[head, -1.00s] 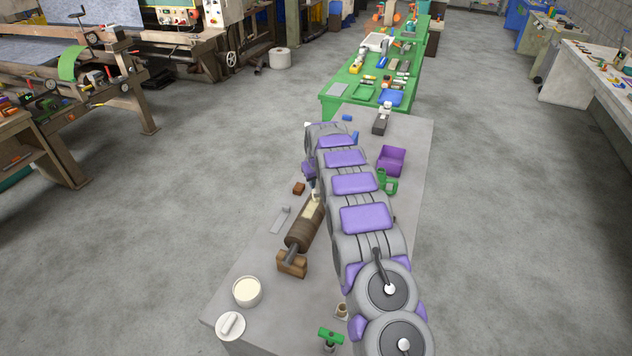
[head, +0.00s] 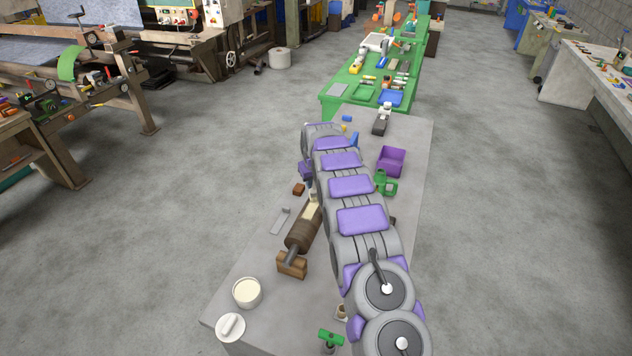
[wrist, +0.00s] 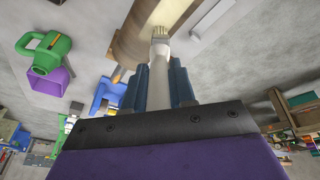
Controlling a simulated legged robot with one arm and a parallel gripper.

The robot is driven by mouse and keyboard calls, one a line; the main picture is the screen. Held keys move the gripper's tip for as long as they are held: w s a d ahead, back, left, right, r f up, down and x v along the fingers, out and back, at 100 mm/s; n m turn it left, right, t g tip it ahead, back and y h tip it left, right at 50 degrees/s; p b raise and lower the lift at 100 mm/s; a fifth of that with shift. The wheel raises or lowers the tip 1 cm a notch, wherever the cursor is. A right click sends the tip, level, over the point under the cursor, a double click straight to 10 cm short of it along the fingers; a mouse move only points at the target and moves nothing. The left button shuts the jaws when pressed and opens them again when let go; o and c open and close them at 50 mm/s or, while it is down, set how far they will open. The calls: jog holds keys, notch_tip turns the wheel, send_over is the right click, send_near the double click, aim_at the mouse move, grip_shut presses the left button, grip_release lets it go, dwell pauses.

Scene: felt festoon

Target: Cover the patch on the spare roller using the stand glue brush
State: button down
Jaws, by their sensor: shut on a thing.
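The spare roller (head: 303,236) is a brown cylinder resting on a wooden cradle (head: 292,265) on the grey table. Its cream patch (head: 312,209) shows on the top side, partly hidden by my arm. In the wrist view the roller (wrist: 130,42) is at the top, with the pale patch (wrist: 172,14) along it. My gripper (wrist: 160,88) has blue-grey fingers shut on the pale handle of the glue brush (wrist: 158,62). The bristles point at the roller and overlap the patch's near edge in the picture; I cannot tell whether they touch.
A white pot with cream contents (head: 247,292) and a white lid-like disc (head: 231,327) stand at the near left. A grey flat piece (head: 280,220) and a brown block (head: 299,189) lie left of the roller. A green jug (head: 385,184) and purple bin (head: 392,160) stand to the right.

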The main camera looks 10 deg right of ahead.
jog(key=shift+f, duration=0.15)
jog(key=shift+s+d, duration=0.35)
jog(key=shift+d, duration=0.2)
dwell(1.4)
jog(key=shift+r+p, duration=0.7)
jog(key=shift+r, duration=3)
jog(key=shift+f, duration=0.1)
